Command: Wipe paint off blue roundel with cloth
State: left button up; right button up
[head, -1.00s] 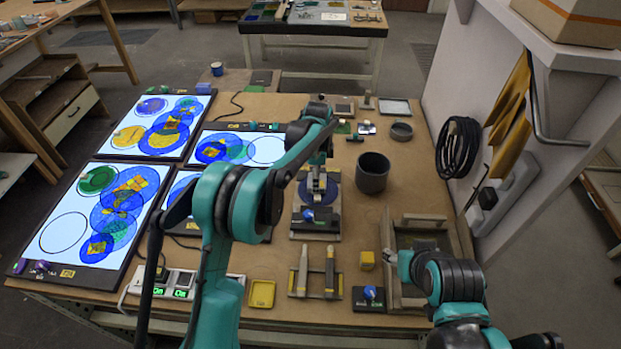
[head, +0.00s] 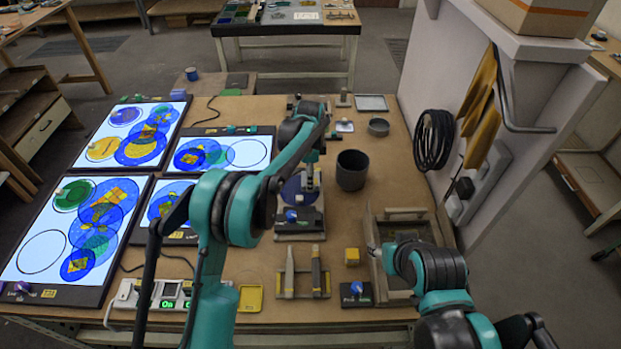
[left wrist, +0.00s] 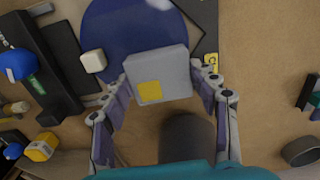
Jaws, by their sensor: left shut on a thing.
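The blue roundel (head: 296,192) lies flat on a dark stand on the bench, partly hidden by my left arm. In the left wrist view, the roundel (left wrist: 115,35) fills the top middle, with a pale patch (left wrist: 160,4) at the top edge. My left gripper (left wrist: 160,85) is shut on a grey block-like cloth pad (left wrist: 172,66) with a yellow square. The pad overlaps the roundel's near edge in that view; I cannot tell if it touches. In the head view, my left gripper (head: 309,183) is over the roundel's right side. My right gripper (head: 386,257) is by the wooden tray, its fingers unclear.
A dark pot (head: 351,171) stands right of the roundel. A wooden tray (head: 412,212), a yellow block (head: 352,257) and a tool rack (head: 302,293) are nearer. Lit panels with coloured discs (head: 45,290) cover the left. Bare bench shows around the pot.

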aim_at(292, 181)
pick_arm(q)
jog(key=shift+w+a, duration=0.6)
jog(key=shift+w, duration=0.1)
jog(key=shift+a, duration=2.35)
jog(key=shift+s+d, duration=0.15)
jog(key=shift+d, duration=2.05)
jog(key=shift+r+p, duration=1.7)
jog(key=shift+r, duration=0.8)
